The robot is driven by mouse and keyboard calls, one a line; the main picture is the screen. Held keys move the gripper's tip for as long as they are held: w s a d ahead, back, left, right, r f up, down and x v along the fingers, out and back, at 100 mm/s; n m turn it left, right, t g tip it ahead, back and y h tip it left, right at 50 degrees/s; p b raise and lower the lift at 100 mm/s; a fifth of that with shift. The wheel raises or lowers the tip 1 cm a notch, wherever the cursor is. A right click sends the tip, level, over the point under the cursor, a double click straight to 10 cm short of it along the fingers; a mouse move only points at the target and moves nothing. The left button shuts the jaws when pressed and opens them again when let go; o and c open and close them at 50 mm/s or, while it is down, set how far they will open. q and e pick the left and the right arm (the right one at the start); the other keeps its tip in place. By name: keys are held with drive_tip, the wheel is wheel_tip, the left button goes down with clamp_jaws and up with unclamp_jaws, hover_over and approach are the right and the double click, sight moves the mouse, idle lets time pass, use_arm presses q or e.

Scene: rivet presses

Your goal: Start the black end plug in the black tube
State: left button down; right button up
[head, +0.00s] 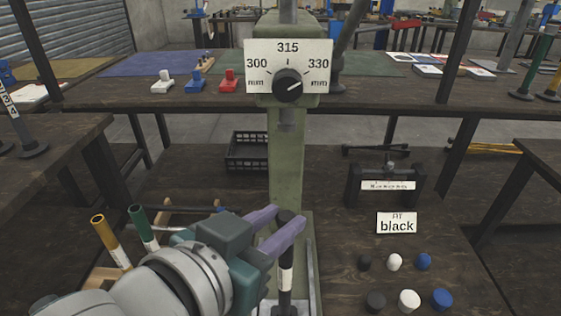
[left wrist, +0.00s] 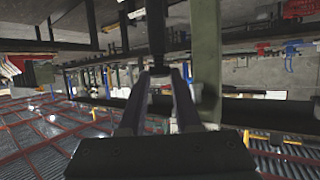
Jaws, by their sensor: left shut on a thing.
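The black tube (head: 286,258) stands about upright in front of the green press column, with a white band low on it. My left gripper (head: 279,226) has its two purple fingers shut on the tube near its upper end. In the left wrist view the dark tube (left wrist: 157,35) runs up from between the fingertips (left wrist: 160,76). I cannot tell whether its top is open or plugged. Black end plugs stand on the table at the right, a smaller one (head: 365,262) at the back and a larger one (head: 376,301) in front. My right gripper is not in view.
The green press column (head: 284,165) carries a dial sign (head: 288,66). A "black" card (head: 397,223) stands behind white and blue plugs (head: 409,300). Yellow (head: 110,242) and green (head: 143,226) tubes stand in a rack at the left. A black crate (head: 248,152) lies behind.

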use_arm(q)
drive_tip(key=shift+f, duration=0.2)
drive_tip(key=c, duration=0.5)
unclamp_jaws()
drive_tip(key=p+v, duration=0.2)
drive_tip(key=v, duration=0.8)
